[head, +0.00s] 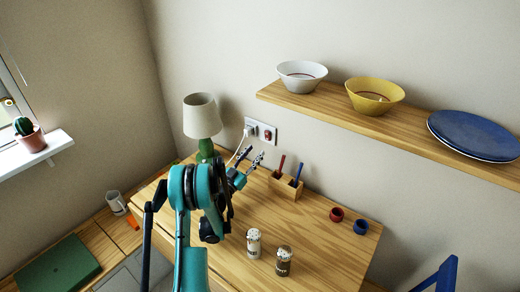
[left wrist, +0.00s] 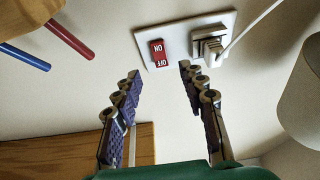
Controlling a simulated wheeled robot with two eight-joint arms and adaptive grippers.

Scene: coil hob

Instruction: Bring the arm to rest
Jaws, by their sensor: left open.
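My left arm, teal and black, reaches up over the wooden table (head: 330,235) in the head view. Its left gripper (head: 250,157) is open and empty, with its fingers towards the wall below the socket plate. In the left wrist view the two fingers (left wrist: 159,72) are spread apart with nothing between them. The white wall plate (left wrist: 183,38) lies beyond the fingertips, with a red rocker switch (left wrist: 158,53) marked ON and OFF and a plug with a white cord (left wrist: 209,46). The fingertips appear apart from the plate. My right gripper is not in view.
A lamp (head: 201,118) stands left of the gripper, a wooden pen holder (head: 285,187) right of it. Two shakers (head: 254,243) (head: 284,261) and red and blue rings (head: 336,214) (head: 361,227) are on the table. A shelf (head: 400,124) with bowls and plates is above right.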

